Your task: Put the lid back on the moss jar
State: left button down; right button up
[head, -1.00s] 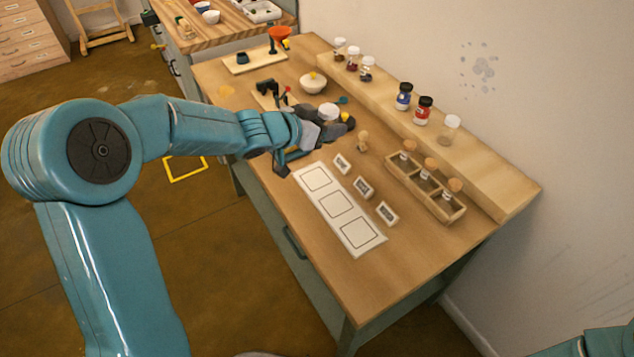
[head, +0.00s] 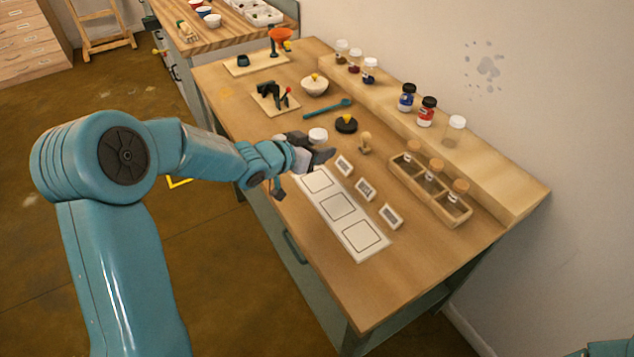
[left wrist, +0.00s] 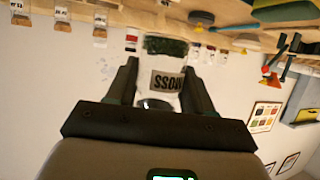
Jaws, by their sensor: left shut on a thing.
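My left gripper (head: 318,154) is shut on the moss jar (left wrist: 168,75). In the left wrist view the jar is clear glass with dark green moss and a "MOSS" label, which shows upside down between the two dark fingers. In the head view the jar's pale round top (head: 317,135) shows above the gripper, and its body is mostly hidden. I cannot tell whether that top is a lid or an open mouth. No separate moss jar lid can be made out. My right gripper is not in view.
A dark disc with a yellow knob (head: 346,125), a blue tool (head: 328,108) and a wooden stamp (head: 365,143) are close by. A white sheet with squares (head: 341,207), several cards and a divided wooden box (head: 409,173) are nearer. Jars line the shelf (head: 487,184).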

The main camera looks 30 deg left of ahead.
pick_arm(q)
notch_tip(320, 180, down, 5)
jog(key=shift+f, duration=0.15)
jog(key=shift+s, duration=0.1)
jog(key=shift+f, duration=2.1)
jog(key=shift+f, duration=0.2)
jog(key=shift+c, duration=2.2)
grip_release()
jog(key=shift+r, duration=0.15)
